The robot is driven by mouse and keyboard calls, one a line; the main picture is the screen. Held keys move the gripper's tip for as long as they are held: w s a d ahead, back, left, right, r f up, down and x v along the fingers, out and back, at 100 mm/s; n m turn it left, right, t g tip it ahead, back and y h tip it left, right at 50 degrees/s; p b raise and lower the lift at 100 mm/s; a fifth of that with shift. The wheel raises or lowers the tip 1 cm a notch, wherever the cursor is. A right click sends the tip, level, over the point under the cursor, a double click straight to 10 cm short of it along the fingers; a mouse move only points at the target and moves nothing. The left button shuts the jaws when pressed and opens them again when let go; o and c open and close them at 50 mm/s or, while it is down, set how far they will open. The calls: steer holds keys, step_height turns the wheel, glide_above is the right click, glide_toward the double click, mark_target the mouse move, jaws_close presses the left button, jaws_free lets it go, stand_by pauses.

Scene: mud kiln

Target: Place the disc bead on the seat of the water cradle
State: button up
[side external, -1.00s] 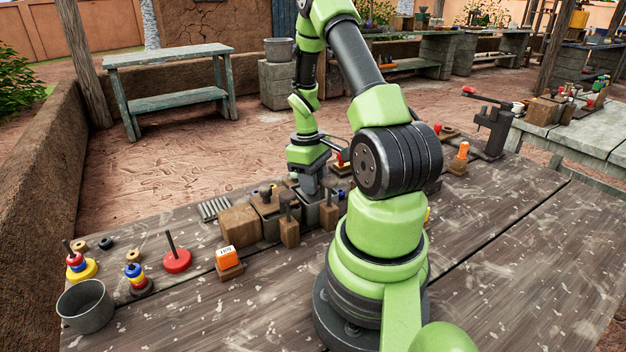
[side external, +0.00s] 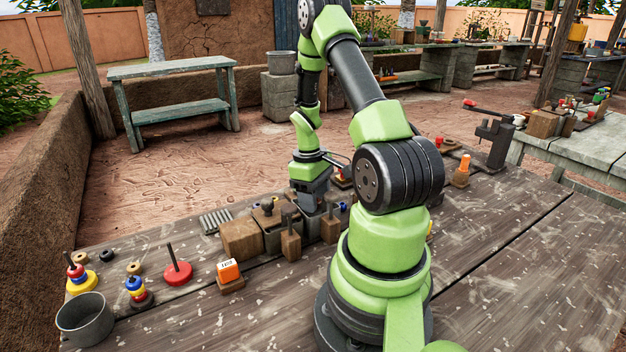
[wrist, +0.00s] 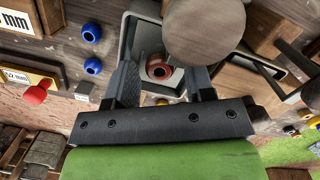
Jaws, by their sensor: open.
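In the wrist view, a reddish-brown bead (wrist: 158,68) with a dark centre hole sits inside a square grey container (wrist: 128,50). It looks like the disc bead, though its thickness is hard to judge. My gripper (wrist: 163,82) is open, with one finger on each side of the bead and a visible gap to both. In the side view, my gripper (side external: 313,206) is low over the row of blocks and boxes at the table's far edge, and the bead is hidden there. I cannot tell for sure which item is the water cradle.
A round wooden knob (wrist: 197,30) stands close to the right finger. Blue beads (wrist: 92,33) lie to the left. In the side view, wooden block (side external: 241,238), orange-topped block (side external: 229,270), stacked rings (side external: 136,287) and a grey bucket (side external: 85,316) stand left. The front right tabletop is clear.

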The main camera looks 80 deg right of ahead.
step_height(320, 180, up, 12)
steer(key=w, duration=0.1)
steer(key=w+a+r+t+h, duration=0.1)
steer(key=w+a+r+t, duration=0.35)
steer(key=a+r, duration=0.55)
steer(key=s+a+r+t+y, duration=0.1)
steer(key=s+a+r+t, duration=0.1)
steer(key=a, duration=0.6)
steer(key=s+a+r+t+y, duration=0.1)
steer(key=s+a+r+t, duration=0.1)
steer(key=a, duration=0.6)
steer(key=shift+s+m+y, duration=0.3)
steer(key=shift+s, duration=0.55)
